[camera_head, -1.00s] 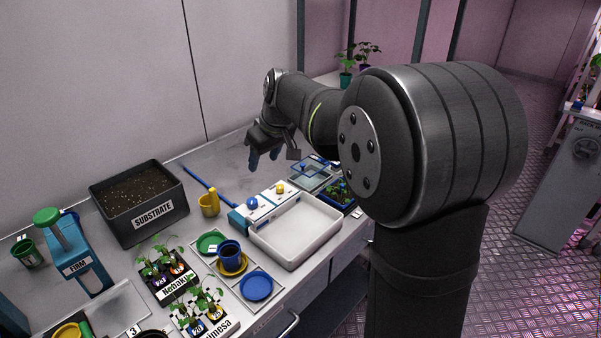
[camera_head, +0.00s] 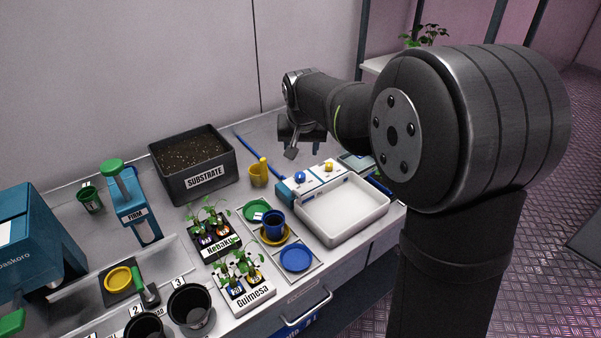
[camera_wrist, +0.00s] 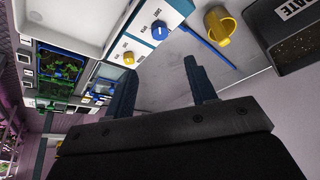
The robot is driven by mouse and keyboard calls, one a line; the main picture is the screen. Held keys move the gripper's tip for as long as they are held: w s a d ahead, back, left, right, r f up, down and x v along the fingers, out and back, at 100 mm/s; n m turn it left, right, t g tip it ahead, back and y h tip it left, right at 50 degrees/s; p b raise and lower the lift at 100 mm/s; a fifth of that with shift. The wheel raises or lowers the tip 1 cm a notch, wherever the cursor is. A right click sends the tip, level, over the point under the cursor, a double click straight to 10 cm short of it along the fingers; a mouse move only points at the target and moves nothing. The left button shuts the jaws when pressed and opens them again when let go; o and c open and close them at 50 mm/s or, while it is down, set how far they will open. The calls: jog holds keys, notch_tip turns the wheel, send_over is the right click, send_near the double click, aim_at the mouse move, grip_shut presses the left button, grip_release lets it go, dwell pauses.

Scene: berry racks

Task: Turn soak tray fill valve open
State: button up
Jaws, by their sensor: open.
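The white soak tray (camera_head: 343,212) stands at the bench's front edge, with a white-and-blue valve block along its back side. The block carries a blue knob (camera_head: 299,177) and a yellow knob (camera_head: 328,166). In the wrist view the blue knob (camera_wrist: 159,30) and yellow knob (camera_wrist: 128,57) sit beyond my fingertips, on the block beside the tray (camera_wrist: 85,22). The labels by the knobs are too small to read surely. My gripper (camera_head: 303,147) hangs above and behind the block, touching neither knob. In the wrist view its two blue fingers (camera_wrist: 163,80) are apart and empty.
A yellow mug (camera_head: 259,173) and a blue-handled tool (camera_head: 258,152) lie behind and left of the block. The substrate bin (camera_head: 192,165) stands further left. Pots and saucers (camera_head: 296,258) fill the bench left of the tray. Clear bench shows behind the block.

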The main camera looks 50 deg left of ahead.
aim_at(301, 175)
jog(key=x, duration=1.4)
jog(key=c, duration=1)
